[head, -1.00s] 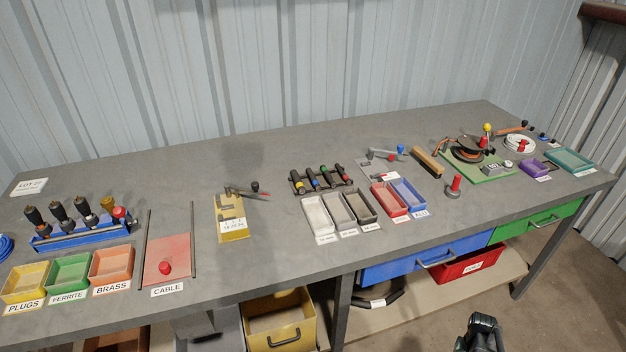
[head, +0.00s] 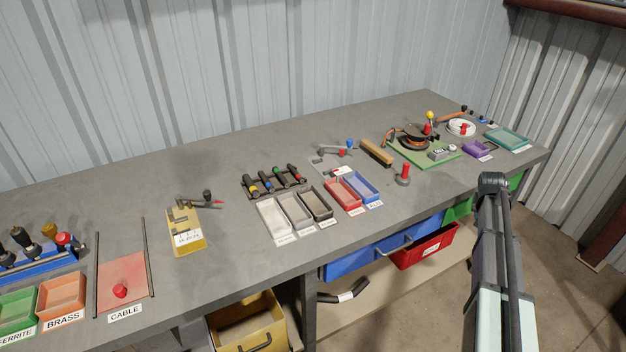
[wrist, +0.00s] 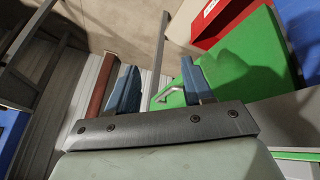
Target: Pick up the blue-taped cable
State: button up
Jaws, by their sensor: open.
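The blue-taped cable (head: 266,182) is a short black piece with a blue band. It lies in the dark rack (head: 274,191) among similar pieces with yellow, green and red bands, behind the small grey trays. My gripper (wrist: 159,76) shows in the wrist view with its two blue-grey fingers apart and nothing between them. It is in front of the bench, facing the green drawer, away from the cable. In the head view my arm rises at the right, and the fingers cannot be made out.
Small trays (head: 297,210) stand in front of the rack, with red and blue trays to their right. A yellow fixture (head: 186,235) with a lever stands to the left. A red-topped post (head: 404,174) stands at the right. The green drawer (wrist: 240,65) and red bin (wrist: 212,22) are near my gripper.

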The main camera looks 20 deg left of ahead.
jog(key=w+a+r+t, duration=0.15)
jog(key=w+r, duration=0.25)
jog(key=r, duration=0.4)
jog(key=w+a+r+t, duration=0.1)
jog(key=w+a+r, duration=0.2)
jog(key=r, duration=0.5)
jog(key=a+r+n, duration=0.2)
jog(key=a+r, duration=0.1)
jog(key=a, duration=0.5)
jog(key=s+a+n+y, duration=0.1)
jog(key=a+n+y, duration=0.1)
jog(key=a, duration=1.2)
jog(key=n+g+y, duration=0.4)
jog(key=n, duration=0.3)
send_over(266, 179)
jog(key=s+d, duration=0.1)
jog(key=s, duration=0.2)
jog(key=f, duration=0.3)
jog(key=shift+w+d+f, duration=0.15)
jog(key=shift+w+f, duration=0.1)
jog(key=shift+f, duration=0.1)
jog(key=shift+d+x, duration=0.2)
jog(key=shift+x, duration=1.4)
jog(key=shift+d+x, duration=0.15)
jog(key=shift+x, duration=1.4)
jog(key=shift+w, duration=0.1)
